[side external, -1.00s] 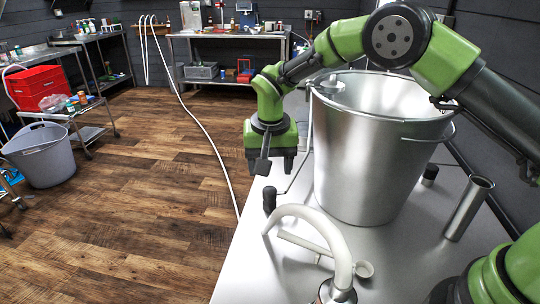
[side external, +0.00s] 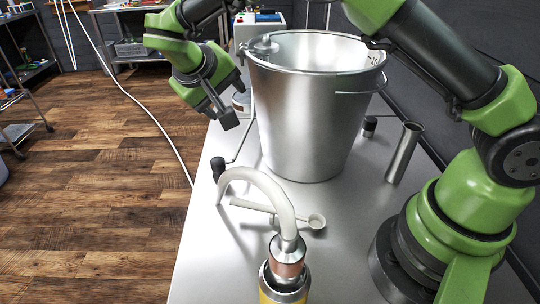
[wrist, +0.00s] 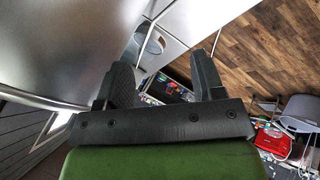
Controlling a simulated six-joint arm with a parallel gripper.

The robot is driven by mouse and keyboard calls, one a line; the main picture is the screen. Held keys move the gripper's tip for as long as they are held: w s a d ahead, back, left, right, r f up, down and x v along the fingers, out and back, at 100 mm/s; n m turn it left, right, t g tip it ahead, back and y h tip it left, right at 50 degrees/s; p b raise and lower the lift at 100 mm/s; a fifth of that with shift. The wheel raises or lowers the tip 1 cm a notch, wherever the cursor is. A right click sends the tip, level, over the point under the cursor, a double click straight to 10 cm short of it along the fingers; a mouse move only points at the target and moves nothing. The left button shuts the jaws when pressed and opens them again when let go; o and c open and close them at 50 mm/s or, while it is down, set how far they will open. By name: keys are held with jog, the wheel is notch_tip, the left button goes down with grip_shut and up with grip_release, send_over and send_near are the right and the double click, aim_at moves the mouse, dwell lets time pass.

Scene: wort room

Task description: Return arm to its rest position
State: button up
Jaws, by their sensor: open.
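My gripper (side external: 222,117) is in the air to the left of the large steel bucket (side external: 305,125), above the left edge of the metal bench (side external: 215,245). It is tilted, with its dark fingers pointing down and to the right. In the wrist view the two black fingers (wrist: 165,82) stand apart with nothing held between them. My arm is bent, reaching up from its green base at the right and passing behind the bucket's top, partly out of the picture.
A curved pale hose (side external: 262,185) on a metal fitting with a yellow body (side external: 284,290) stands at the bench front. A steel tube (side external: 404,152) stands right of the bucket. In the wrist view, a red crate (wrist: 272,142) shows beyond the wooden floor.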

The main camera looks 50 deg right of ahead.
jog(key=s+d+r+n+t, duration=0.1)
jog(key=s+d+r, duration=0.15)
jog(key=r, duration=0.35)
jog(key=s+d+r, duration=0.2)
jog(key=s+r, duration=0.1)
jog(key=r, duration=0.2)
jog(key=s+r+m+t+y, duration=0.2)
jog(key=s+y, duration=0.6)
jog(key=s, duration=1.2)
jog(key=shift+s+a+r+m+t+y, duration=0.15)
jog(key=shift+s+a+m+t+y, duration=0.2)
jog(key=shift+t, duration=0.55)
jog(key=shift+w+d, duration=0.1)
jog(key=shift+w, duration=0.05)
